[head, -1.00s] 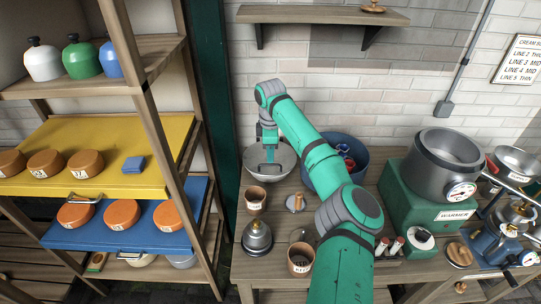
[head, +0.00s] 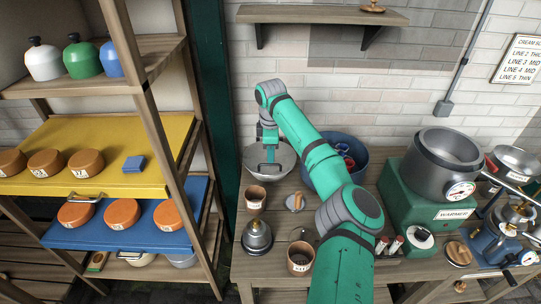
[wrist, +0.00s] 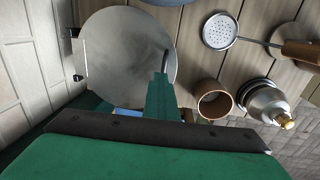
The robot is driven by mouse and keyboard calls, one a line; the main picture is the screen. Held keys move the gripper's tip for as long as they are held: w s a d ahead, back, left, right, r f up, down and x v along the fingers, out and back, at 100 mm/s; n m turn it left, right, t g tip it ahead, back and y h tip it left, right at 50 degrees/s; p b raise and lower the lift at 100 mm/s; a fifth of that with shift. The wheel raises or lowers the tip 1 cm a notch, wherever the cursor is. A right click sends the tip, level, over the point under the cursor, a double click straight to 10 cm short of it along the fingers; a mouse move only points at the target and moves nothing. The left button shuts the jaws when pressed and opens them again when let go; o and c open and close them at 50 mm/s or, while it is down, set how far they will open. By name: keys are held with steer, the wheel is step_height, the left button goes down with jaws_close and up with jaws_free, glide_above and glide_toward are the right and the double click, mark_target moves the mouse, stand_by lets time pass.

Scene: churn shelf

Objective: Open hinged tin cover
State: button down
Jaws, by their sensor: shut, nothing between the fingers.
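The tin is a round grey metal vessel at the back left of the bench; its cover (head: 283,158) shows in the head view. In the wrist view the cover (wrist: 120,45) is a broad, smooth grey disc with small dark hinge-like fittings at its left edge, by the wall. It looks shut, but its rim is partly hidden. My gripper (head: 269,154) points down at the cover, shut and empty. In the wrist view my gripper (wrist: 162,78) overlaps the cover's right side near a thin dark handle-like piece. I cannot tell if they touch.
A blue tub (head: 352,146) stands close right of the tin. A brown cup (head: 255,197) and metal bell-shaped vessel (head: 257,238) stand in front. A strainer (wrist: 220,31) lies nearby. The brick wall is close behind; a shelf rack (head: 150,120) stands left.

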steer(key=c, duration=1.9)
jaws_free()
steer(key=shift+a, duration=0.1)
steer(key=shift+w+r, duration=0.1)
steer(key=shift+r, duration=0.05)
steer(key=shift+r, duration=0.25)
step_height(320, 180, up, 10)
steer(key=s, duration=0.1)
steer(key=shift+s, duration=0.2)
steer(key=shift+c, duration=0.2)
